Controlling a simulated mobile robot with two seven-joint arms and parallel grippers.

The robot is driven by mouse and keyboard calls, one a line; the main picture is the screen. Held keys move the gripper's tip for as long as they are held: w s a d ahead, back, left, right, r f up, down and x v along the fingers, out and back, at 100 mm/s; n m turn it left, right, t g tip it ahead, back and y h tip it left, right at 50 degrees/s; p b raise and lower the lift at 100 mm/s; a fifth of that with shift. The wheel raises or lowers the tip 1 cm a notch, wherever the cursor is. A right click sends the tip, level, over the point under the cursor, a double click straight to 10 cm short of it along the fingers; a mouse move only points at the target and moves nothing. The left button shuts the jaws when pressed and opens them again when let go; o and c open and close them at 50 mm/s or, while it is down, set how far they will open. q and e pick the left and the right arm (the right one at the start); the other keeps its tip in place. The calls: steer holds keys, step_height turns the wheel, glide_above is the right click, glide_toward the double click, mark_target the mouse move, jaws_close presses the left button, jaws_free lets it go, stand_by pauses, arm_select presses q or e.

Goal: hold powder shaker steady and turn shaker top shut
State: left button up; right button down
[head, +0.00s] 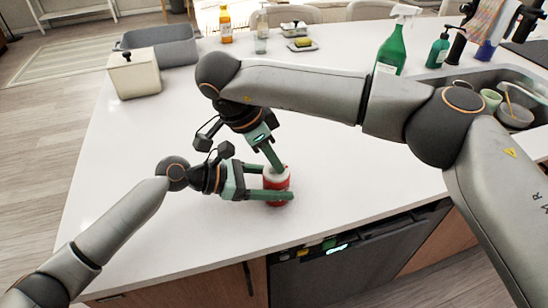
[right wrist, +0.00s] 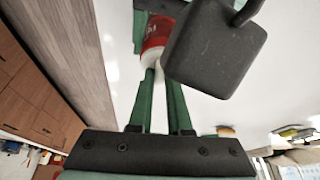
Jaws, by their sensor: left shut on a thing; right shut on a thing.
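The powder shaker (head: 280,184) is a red can with a pale top, standing on the white counter near its front edge. It also shows in the right wrist view (right wrist: 156,34), partly hidden by a dark block-shaped part of mine. My left gripper (head: 277,183) comes in from the left at the can's height, its green fingers around the red body and shut on it. My right gripper (head: 273,164) reaches down from above, shut at the shaker top (head: 274,174). In the right wrist view its green fingers (right wrist: 155,72) meet at the can's pale end.
A cream canister (head: 134,74) and a grey bin (head: 172,46) stand at the back left. A green spray bottle (head: 392,48) and the sink (head: 500,95) are at the right. The counter around the shaker is clear.

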steer(key=shift+m+g, duration=0.3)
steer(key=shift+m, duration=0.8)
steer(key=c, duration=0.8)
jaws_free()
steer(key=shift+c, duration=0.2)
steer(key=shift+r, duration=0.1)
steer(key=v, duration=1.1)
steer(key=shift+a+r, duration=0.3)
steer(key=shift+a, duration=0.05)
arm_select(q)
steer(key=o, duration=1.5)
